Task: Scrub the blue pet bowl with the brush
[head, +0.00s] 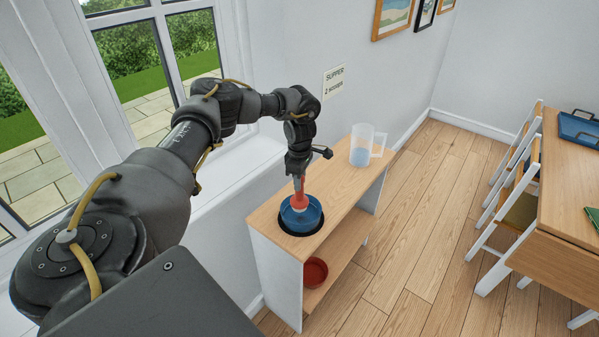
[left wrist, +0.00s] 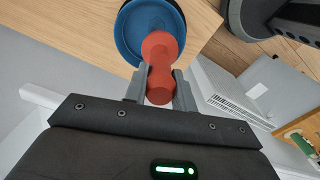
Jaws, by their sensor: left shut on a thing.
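The blue pet bowl (head: 312,224) sits in a black ring on the wooden top of a narrow stand. It also shows in the left wrist view (left wrist: 128,33). My left gripper (head: 298,184) is above the bowl, pointing down, shut on the orange-red brush (head: 299,202). In the left wrist view the brush (left wrist: 159,48) is between the two fingers, and its far end overlaps the bowl. The brush's lower end is over or inside the bowl; whether it touches the bowl's inside is hidden. My right gripper is not in view.
A clear jug (head: 362,148) stands at the far end of the stand's top (head: 339,186). A red bowl (head: 315,272) is on the lower shelf. A window and wall lie to the left. A table (head: 572,180) with chairs is at right, with open floor between.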

